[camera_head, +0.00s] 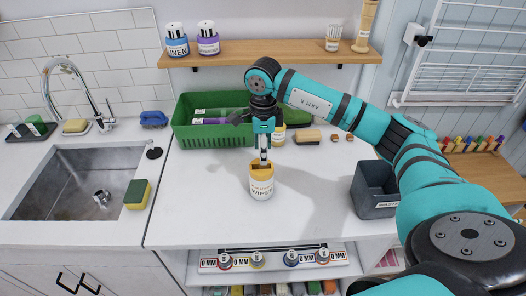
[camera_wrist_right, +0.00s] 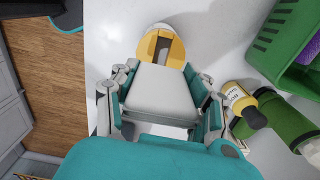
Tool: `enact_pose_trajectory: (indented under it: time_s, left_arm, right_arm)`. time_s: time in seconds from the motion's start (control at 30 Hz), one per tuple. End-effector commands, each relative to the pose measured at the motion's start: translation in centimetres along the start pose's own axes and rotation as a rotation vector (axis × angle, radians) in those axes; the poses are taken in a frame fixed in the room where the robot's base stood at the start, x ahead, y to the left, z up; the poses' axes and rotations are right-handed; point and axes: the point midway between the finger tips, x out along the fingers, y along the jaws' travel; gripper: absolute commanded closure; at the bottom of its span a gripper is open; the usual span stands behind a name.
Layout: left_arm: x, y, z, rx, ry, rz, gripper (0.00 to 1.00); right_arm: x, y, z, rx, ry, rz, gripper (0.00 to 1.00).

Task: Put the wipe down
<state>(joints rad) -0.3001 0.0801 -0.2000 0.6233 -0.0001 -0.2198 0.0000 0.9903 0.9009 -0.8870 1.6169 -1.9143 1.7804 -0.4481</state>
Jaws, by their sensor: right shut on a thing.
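My right gripper (camera_head: 264,160) points down just above the wipes canister (camera_head: 262,186), a white tub with a yellow lid, which stands upright on the white counter. In the right wrist view the canister's yellow lid with its dark slot (camera_wrist_right: 165,47) lies just beyond the fingertips. Whether the wipe's far edge still touches the lid I cannot tell. My left gripper is not in view.
A green bin (camera_head: 210,139) stands behind the canister. A grey waste bin (camera_head: 374,194) stands at the counter's right, a sink (camera_head: 75,180) at the left. A wooden shelf (camera_head: 270,50) runs above. The counter left of the canister is clear.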

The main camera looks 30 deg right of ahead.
Motion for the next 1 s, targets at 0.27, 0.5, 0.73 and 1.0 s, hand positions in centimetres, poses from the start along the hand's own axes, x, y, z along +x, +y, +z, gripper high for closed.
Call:
enact_pose_trajectory:
  time_s: [0.27,0.5,0.73,1.0]
  left_arm:
    - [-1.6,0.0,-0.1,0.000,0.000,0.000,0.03]
    - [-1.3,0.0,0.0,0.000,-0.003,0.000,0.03]
    - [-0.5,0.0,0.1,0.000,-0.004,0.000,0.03]
    - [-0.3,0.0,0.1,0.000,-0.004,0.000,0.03]
  right_arm:
    - [2.5,0.1,0.0,0.000,0.001,0.002,0.95]
    - [2.8,0.1,0.0,0.000,0.001,0.002,0.95]
    - [3.5,0.1,0.0,0.000,0.001,0.001,0.95]
    - [3.7,0.1,0.0,0.000,0.001,0.001,0.49]
